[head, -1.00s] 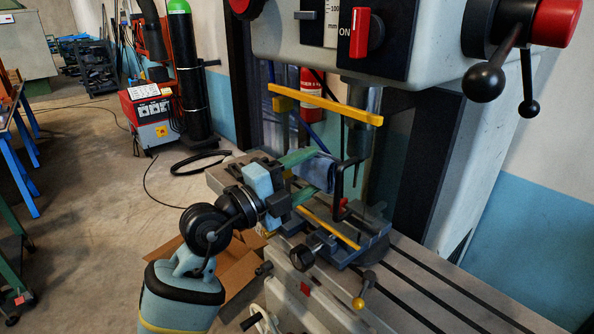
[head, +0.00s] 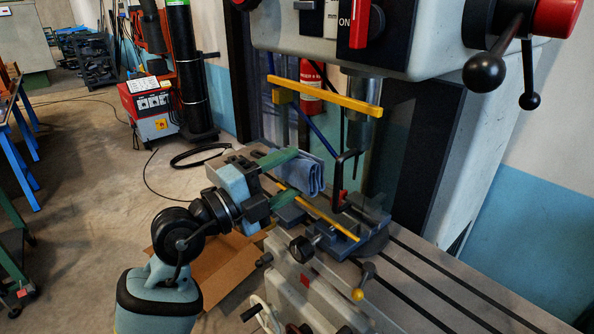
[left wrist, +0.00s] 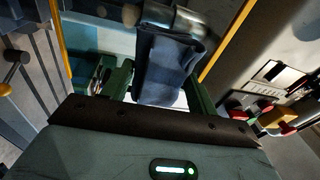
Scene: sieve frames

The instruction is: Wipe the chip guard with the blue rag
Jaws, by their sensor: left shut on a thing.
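The blue rag (head: 308,174) is folded and hangs between the green fingers of my left gripper (head: 291,177), which is shut on it. In the left wrist view the rag (left wrist: 168,62) sticks out beyond the fingertips. The chip guard is a clear pane between an upper yellow bar (head: 325,97) and a lower yellow bar (head: 318,214), in front of the drill spindle. In the left wrist view its yellow edges show left (left wrist: 57,32) and right (left wrist: 226,42). The rag is between the bars in the head view; I cannot tell whether it touches the pane. My right gripper is not in view.
A vise (head: 345,238) sits on the slotted drill table (head: 425,278) below the guard. A dark clamp with a red part (head: 340,182) stands close right of the rag. A cardboard box (head: 222,268) lies on the floor below my left arm. The drill head hangs above.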

